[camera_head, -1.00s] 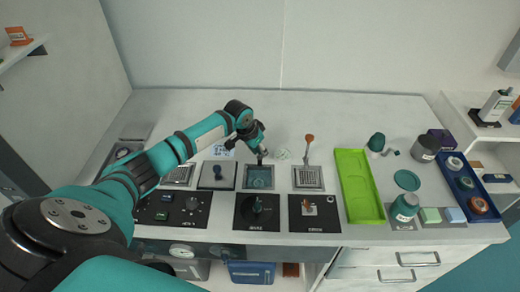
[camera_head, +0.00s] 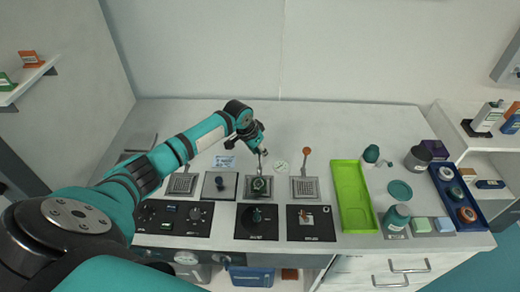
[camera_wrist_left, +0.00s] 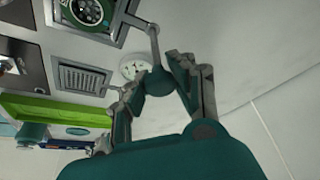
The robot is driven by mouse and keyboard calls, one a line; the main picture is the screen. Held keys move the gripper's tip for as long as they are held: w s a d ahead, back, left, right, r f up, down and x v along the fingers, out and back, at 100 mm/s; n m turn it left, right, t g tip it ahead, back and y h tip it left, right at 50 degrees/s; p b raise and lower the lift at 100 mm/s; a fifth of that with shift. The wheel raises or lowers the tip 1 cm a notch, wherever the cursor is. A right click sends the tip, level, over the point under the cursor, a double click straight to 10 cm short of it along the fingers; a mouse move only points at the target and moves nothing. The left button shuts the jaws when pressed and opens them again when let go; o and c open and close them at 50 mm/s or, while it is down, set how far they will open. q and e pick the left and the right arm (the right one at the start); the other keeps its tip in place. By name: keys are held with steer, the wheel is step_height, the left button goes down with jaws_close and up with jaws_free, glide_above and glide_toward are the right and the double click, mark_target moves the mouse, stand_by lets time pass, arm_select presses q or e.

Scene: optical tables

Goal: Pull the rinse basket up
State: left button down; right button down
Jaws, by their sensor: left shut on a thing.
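The rinse basket (camera_head: 261,187) is in the middle station behind the rinse panel (camera_head: 257,222). It is raised to about the top of its basin and carries a dark green round part with a ring. In the left wrist view the basket (camera_wrist_left: 117,22) is at the top, its rod rising to a teal knob (camera_wrist_left: 158,83). My left gripper (camera_head: 262,151) is above and behind the basket, shut on that knob; the fingers (camera_wrist_left: 160,85) sit on either side of it. My right gripper is not in view.
Another basket (camera_head: 305,187) with an orange-knobbed handle (camera_head: 307,151) stands close on the right. A black plate with a blue knob (camera_head: 220,184) is on the left. A green tray (camera_head: 353,195) lies further right. The worktop behind is mostly clear.

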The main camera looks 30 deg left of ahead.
arm_select(q)
steer(key=shift+w+a+r, duration=0.1)
steer(key=shift+w+r, duration=0.1)
steer(key=shift+r, duration=0.05)
steer(key=c, duration=1.4)
jaws_free()
steer(key=shift+r, duration=0.1)
steer(key=o, duration=0.4)
steer(key=shift+s, duration=0.2)
steer(key=v, duration=1.2)
steer(key=shift+s, duration=0.1)
